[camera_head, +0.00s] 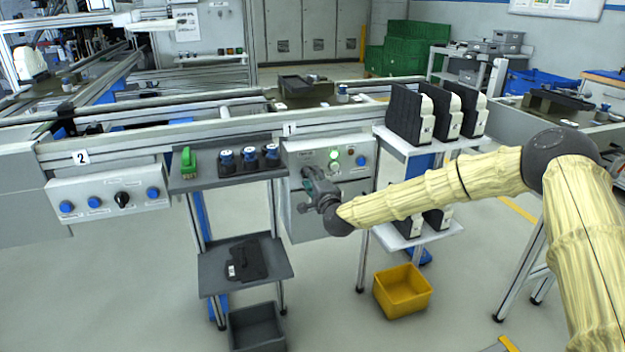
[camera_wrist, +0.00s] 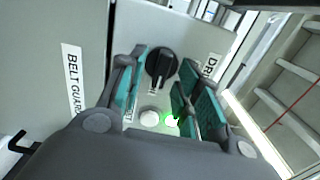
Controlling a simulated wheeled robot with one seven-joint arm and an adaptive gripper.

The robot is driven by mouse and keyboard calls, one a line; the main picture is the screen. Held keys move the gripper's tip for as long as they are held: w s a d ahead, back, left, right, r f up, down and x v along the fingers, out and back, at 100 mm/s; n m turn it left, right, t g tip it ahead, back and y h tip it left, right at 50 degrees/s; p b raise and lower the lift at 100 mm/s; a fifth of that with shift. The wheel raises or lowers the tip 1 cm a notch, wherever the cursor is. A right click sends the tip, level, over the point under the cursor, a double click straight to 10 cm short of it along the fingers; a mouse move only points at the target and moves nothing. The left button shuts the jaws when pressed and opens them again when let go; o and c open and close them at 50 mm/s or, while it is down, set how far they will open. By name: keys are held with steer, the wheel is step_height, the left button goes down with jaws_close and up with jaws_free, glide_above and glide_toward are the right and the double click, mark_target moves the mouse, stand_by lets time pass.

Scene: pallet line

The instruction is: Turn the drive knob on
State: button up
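The black drive knob (camera_wrist: 160,62) shows in the wrist view on a grey panel, beside a label of which only "DR" can be read. Its pointer lies roughly along the picture's vertical. My gripper (camera_wrist: 160,88) is open, with one teal-padded finger left of the knob and the other right of it. I cannot tell whether the pads touch it. In the head view my gripper (camera_head: 309,178) is at the front of the grey control panel (camera_head: 303,228) under sign 1, and it hides the knob there.
A green light (camera_wrist: 171,121) glows near a white button (camera_wrist: 150,117). A blue button (camera_head: 361,161) is on the same panel. Panel 2 (camera_head: 100,184) has its own black knob (camera_head: 122,198). A shelf of black cases (camera_head: 405,113) stands close right; a yellow bin (camera_head: 402,290) is on the floor.

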steer(key=v, duration=1.2)
